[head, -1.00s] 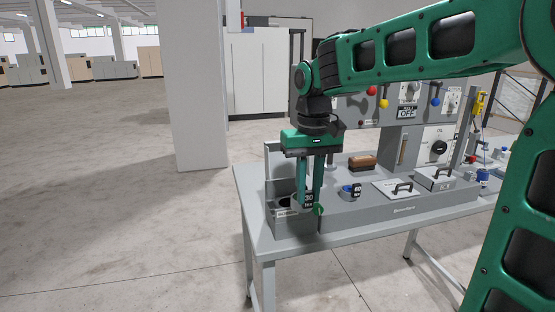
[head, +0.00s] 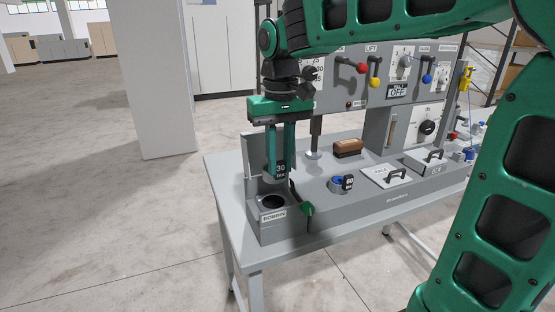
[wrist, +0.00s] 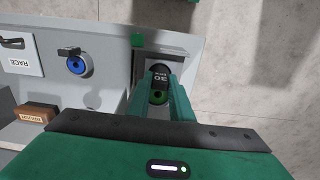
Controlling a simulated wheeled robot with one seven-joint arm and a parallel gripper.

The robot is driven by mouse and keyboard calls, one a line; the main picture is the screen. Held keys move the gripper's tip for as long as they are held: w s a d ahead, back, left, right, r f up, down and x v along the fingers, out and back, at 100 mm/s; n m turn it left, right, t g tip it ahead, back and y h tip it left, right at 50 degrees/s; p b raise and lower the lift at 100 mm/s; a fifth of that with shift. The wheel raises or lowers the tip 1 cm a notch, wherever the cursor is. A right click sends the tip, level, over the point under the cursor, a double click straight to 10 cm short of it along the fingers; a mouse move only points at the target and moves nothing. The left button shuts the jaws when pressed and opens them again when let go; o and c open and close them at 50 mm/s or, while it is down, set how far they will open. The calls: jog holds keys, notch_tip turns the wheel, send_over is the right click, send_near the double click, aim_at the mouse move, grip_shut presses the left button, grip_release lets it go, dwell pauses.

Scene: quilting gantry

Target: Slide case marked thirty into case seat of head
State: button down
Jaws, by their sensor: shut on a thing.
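My gripper (head: 280,172) is shut on the case marked 30 (head: 281,170). It holds the case upright in the air above the grey block with a round dark opening (head: 272,202), labelled BOBBIN. In the wrist view the case (wrist: 160,77) sits between my fingertips, with its dark tag reading 30 and a green round part showing. I cannot tell for sure which part is the head's case seat. A second case, blue with a dark tag (head: 342,184), lies on the bench to the right.
A green lever (head: 306,208) stands beside the block. A brown brush (head: 348,147), the RACE cover with a handle (head: 385,176) and a control panel (head: 388,70) with coloured knobs are further right and back. The floor at left is clear.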

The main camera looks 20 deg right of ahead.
aim_at(279, 179)
jog(key=shift+a+f, duration=0.1)
jog(key=shift+a, duration=0.1)
jog(key=shift+f, duration=0.3)
jog(key=shift+s+f, duration=0.1)
jog(key=shift+f, duration=2.4)
jog(key=shift+f, duration=1.45)
jog(key=c, duration=1.5)
grip_release()
jog(key=shift+d, duration=0.1)
jog(key=shift+r, duration=0.1)
notch_tip(279, 179, up, 11)
jog(key=shift+f, duration=0.2)
